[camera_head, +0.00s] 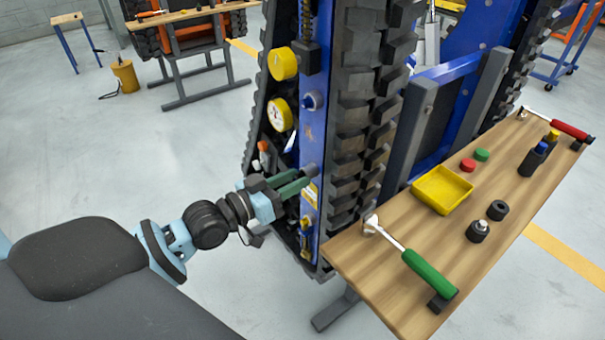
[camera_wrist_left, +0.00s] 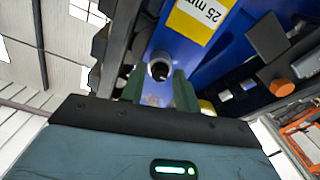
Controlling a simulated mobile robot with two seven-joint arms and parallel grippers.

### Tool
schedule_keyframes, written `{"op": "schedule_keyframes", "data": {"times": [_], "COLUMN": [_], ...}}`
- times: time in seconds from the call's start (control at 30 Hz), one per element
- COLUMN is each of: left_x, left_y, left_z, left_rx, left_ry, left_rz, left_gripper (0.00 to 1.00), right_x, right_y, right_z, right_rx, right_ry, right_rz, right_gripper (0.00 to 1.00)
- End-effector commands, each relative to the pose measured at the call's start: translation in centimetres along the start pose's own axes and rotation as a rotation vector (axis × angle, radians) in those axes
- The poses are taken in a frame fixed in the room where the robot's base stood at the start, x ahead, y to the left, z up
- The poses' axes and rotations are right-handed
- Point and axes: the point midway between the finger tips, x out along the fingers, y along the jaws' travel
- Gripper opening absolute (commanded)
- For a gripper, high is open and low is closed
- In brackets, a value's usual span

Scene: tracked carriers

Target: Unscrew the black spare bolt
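My left gripper (camera_head: 303,178) reaches from the left to the blue side panel of the tracked carrier. Its two green fingers stand apart, and they also show in the left wrist view (camera_wrist_left: 159,88). A dark bolt with a pale rim (camera_wrist_left: 158,71) sticks out of the blue panel and shows in the gap between the fingers. A narrow gap seems to remain beside it, so the fingers look open around it. In the head view, a dark grey bolt head (camera_head: 311,170) sits at the fingertips. My right gripper is not in view.
A yellow label reading 25 mm (camera_wrist_left: 198,18) is on the panel near the bolt. Two yellow round parts (camera_head: 282,63) stick out higher up. A wooden table (camera_head: 385,285) at right holds a yellow tray (camera_head: 418,193), a green-handled wrench (camera_head: 428,272) and dark sockets (camera_head: 478,231).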

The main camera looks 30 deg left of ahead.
Motion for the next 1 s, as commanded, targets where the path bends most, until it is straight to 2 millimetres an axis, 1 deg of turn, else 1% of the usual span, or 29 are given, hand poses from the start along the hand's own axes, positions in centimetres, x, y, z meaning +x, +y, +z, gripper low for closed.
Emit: {"op": "schedule_keyframes", "data": {"times": [0.03, 0.1, 0.23, 0.47, 0.73, 0.93, 0.97, 1.0], "left_x": [0.02, 0.03, 0.02, 0.01, -0.05, -0.07, -0.07, -0.07], "left_y": [0.03, 0.05, 0.02, -0.01, -0.03, -0.03, -0.03, -0.03], "left_z": [-0.30, -0.26, -0.14, -0.04, -0.16, -0.03, -0.03, -0.03], "left_rx": [0.075, 0.160, 0.231, 0.231, 0.230, 0.229, 0.229, 0.229], "left_ry": [0.002, 0.002, 0.002, 0.001, 0.001, 0.000, 0.000, 0.000], "left_rz": [0.001, 0.001, 0.000, -0.001, -0.001, -0.001, -0.001, -0.001], "left_gripper": [0.31, 0.31, 0.31, 0.31, 0.31, 0.31, 0.28, 0.23], "right_x": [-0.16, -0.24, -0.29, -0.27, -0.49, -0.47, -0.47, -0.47], "right_y": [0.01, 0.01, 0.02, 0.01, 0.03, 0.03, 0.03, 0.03], "right_z": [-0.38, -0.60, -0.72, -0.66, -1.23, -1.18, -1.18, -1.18], "right_rx": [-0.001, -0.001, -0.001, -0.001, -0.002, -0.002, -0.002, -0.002], "right_ry": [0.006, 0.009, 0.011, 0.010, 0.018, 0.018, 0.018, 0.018], "right_rz": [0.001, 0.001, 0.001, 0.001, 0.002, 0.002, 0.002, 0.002], "right_gripper": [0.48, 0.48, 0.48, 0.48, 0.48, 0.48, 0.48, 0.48]}}
